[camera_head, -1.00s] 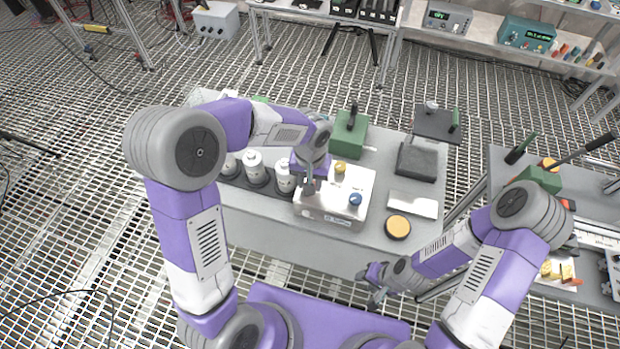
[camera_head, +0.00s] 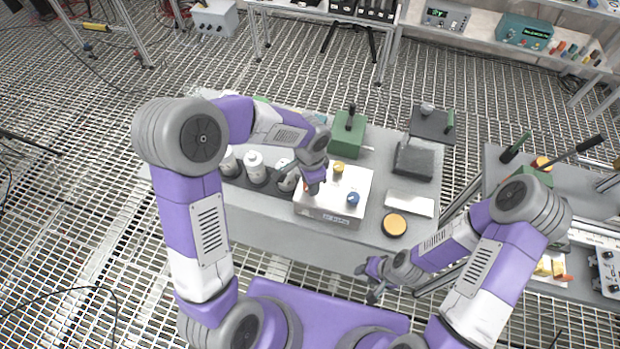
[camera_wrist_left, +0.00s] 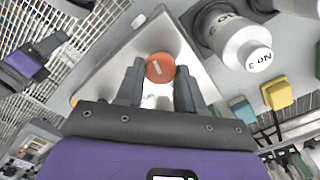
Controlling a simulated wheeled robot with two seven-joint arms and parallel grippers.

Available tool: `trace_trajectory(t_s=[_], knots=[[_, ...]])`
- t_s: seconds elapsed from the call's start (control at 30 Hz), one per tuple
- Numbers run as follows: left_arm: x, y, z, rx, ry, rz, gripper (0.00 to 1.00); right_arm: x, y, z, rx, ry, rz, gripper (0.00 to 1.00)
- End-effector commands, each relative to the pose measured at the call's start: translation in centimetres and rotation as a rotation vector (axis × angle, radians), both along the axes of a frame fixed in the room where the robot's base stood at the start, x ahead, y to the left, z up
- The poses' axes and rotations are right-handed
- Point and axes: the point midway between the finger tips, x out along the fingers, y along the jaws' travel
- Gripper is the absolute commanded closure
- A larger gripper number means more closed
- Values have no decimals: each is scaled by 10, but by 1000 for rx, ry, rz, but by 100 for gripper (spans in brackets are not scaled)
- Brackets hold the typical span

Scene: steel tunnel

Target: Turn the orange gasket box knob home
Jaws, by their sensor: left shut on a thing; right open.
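The gasket box (camera_head: 335,214) is a pale metal box on the grey table, with a yellow knob (camera_head: 338,168) and a blue knob (camera_head: 352,199) on top. In the left wrist view the orange knob (camera_wrist_left: 160,68) is a round disc with a pale mark across its face. My left gripper (camera_wrist_left: 160,78) is shut on the orange knob, one finger on each side. In the head view my left gripper (camera_head: 311,189) is at the box's left side and mostly hides that knob. My right gripper (camera_head: 371,284) is open and empty, in front of the table.
A green block with a black handle (camera_head: 347,133) stands behind. An orange-topped disc (camera_head: 394,225) and a white plate (camera_head: 409,203) lie to the right. A side bench (camera_head: 492,172) stands further right.

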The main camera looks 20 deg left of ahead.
Motion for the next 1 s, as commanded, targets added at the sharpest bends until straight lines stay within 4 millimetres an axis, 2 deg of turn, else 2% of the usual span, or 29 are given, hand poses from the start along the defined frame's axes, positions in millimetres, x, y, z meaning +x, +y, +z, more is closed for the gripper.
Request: trace_trajectory(t_s=[0.5, 1.0], knots=[[0, -1, 2, -1, -2, -421, 93, 0, 0, 19, 0, 0, 0, 57], [-1, -1, 0, 0, -3, -564, 93, 0, 0, 25, 0, 0, 0, 57]])
